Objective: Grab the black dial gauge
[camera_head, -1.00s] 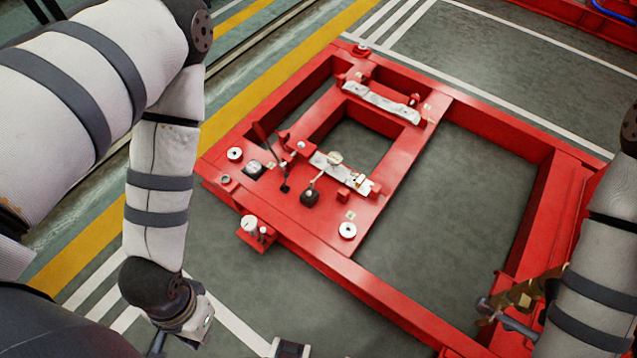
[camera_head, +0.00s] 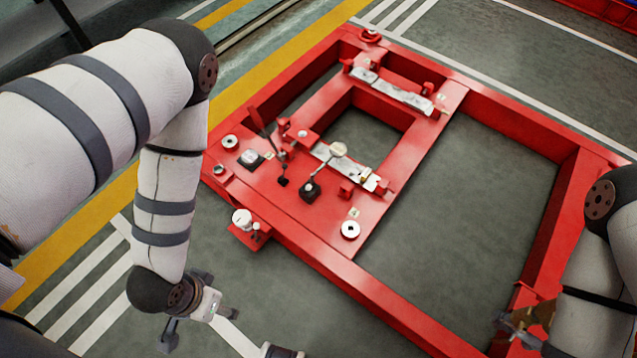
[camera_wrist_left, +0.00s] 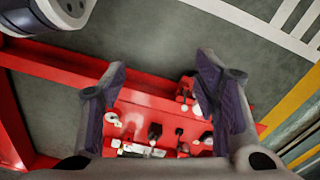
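On the red frame's plate, a round pale-faced dial (camera_head: 337,150) sits on a thin rod rising from a black block (camera_head: 310,190). A flat black square piece with a pale face (camera_head: 251,158) lies further left; I cannot tell for sure which is the black dial gauge. The black block (camera_wrist_left: 155,131) and square piece (camera_wrist_left: 206,138) also show small in the left wrist view, beyond the fingers. My left gripper (camera_head: 200,327) is open and empty, in front of the frame and apart from both. My right gripper (camera_head: 517,325) is at the lower right, its fingers unclear.
The red frame (camera_head: 450,280) has raised beams and large openings. A red bracket with a white cylinder (camera_head: 243,220) juts from the near edge. Floor left of the frame is clear.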

